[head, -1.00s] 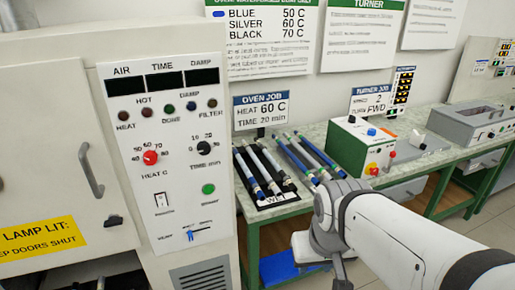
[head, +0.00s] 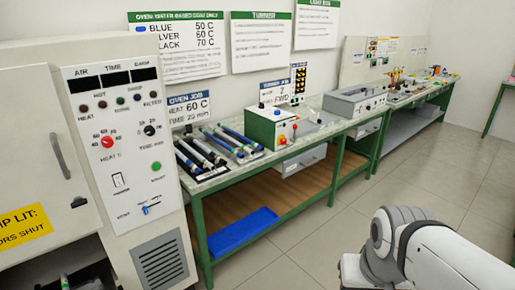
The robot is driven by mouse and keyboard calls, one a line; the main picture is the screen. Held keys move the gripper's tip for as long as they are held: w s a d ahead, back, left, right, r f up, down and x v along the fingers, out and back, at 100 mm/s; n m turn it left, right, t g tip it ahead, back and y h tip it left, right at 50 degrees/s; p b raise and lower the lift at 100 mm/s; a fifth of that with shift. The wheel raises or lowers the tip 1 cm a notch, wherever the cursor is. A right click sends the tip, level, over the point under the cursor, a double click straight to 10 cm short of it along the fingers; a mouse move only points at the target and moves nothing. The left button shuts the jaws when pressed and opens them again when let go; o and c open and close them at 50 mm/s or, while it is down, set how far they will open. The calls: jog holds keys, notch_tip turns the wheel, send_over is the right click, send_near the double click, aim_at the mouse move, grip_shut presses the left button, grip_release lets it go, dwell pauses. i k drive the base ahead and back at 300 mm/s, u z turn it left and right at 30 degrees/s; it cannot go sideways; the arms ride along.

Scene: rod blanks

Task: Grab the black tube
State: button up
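Several tubes lie side by side on the green-framed bench, in the left half of the head view. The ones at the left look black (head: 201,149) with pale and blue-green ends, and rest on a dark tray (head: 213,173). Blue tubes (head: 236,136) lie at their right. They are small here, so I cannot tell the dark ones apart well. My arm reaches in at the lower right, well away from the tubes. My gripper's fingers are not in view.
A tall oven with a control panel (head: 120,205) stands at the left. Right of the tubes is a green and white turner box (head: 272,127), then a grey machine (head: 355,102). A blue bin (head: 242,230) sits on the lower shelf (head: 285,190). The floor (head: 320,245) at the right is clear.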

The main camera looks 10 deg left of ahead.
aim_at(209, 151)
jog(key=z, duration=0.2)
jog(key=i, duration=2.45)
jog(key=u, duration=1.25)
jog(key=i, duration=0.85)
jog(key=u, duration=0.6)
